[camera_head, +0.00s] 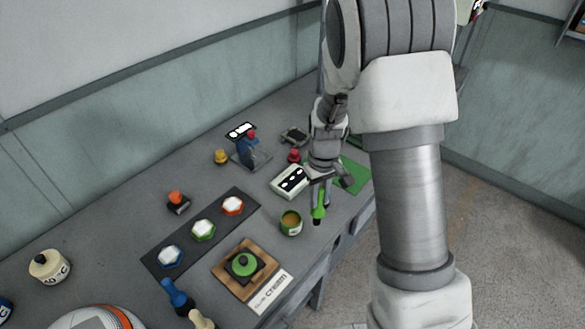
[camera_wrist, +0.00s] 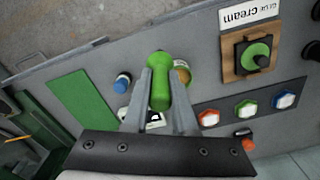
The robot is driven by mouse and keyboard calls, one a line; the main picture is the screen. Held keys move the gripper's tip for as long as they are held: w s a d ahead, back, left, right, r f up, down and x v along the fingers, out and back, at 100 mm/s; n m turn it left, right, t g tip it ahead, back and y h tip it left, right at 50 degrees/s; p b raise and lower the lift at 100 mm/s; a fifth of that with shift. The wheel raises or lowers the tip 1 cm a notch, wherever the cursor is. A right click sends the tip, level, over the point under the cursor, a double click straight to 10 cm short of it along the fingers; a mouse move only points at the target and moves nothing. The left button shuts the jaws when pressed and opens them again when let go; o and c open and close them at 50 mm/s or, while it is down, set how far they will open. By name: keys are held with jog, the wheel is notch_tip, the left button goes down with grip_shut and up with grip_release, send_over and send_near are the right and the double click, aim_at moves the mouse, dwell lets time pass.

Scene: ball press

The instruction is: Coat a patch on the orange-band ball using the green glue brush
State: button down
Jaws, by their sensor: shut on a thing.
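My gripper (camera_head: 321,178) is shut on the green glue brush (camera_head: 319,205) and holds it above the table, beside the small green pot (camera_head: 291,223) with orange-brown contents. In the wrist view my gripper (camera_wrist: 160,82) has its fingers on both sides of the brush's green handle (camera_wrist: 158,66), which partly covers the pot (camera_wrist: 183,73). The bristle end cannot be made out. A white ball with an orange band (camera_head: 98,318) is at the bottom left of the head view, cut off by the frame edge.
A dark strip (camera_head: 186,239) carries blue, green and orange-red hexagonal buttons. A wooden square with a green knob (camera_head: 246,266) lies beside a "cream" label (camera_head: 270,291). Blue and cream bottle-shaped items (camera_head: 177,294) stand near the ball. A white jar (camera_head: 49,266) stands far left.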

jog(key=w+a+r+n+p, duration=0.3)
jog(key=a+r+n+p, duration=0.15)
jog(key=a+n, duration=0.35)
notch_tip(320, 180, down, 6)
jog(key=d+n+b, duration=0.1)
jog(key=b, duration=0.1)
jog(key=shift+w+d+f+b, duration=0.15)
jog(key=shift+w+f+b, duration=0.1)
jog(key=shift+b, duration=0.1)
jog(key=shift+f+b, duration=0.55)
jog(key=shift+b, duration=0.1)
dwell(1.8)
jog(key=shift+s+r, duration=0.1)
dwell(0.6)
notch_tip(320, 180, up, 7)
jog(key=p, duration=0.3)
jog(key=shift+p, duration=0.4)
dwell(0.6)
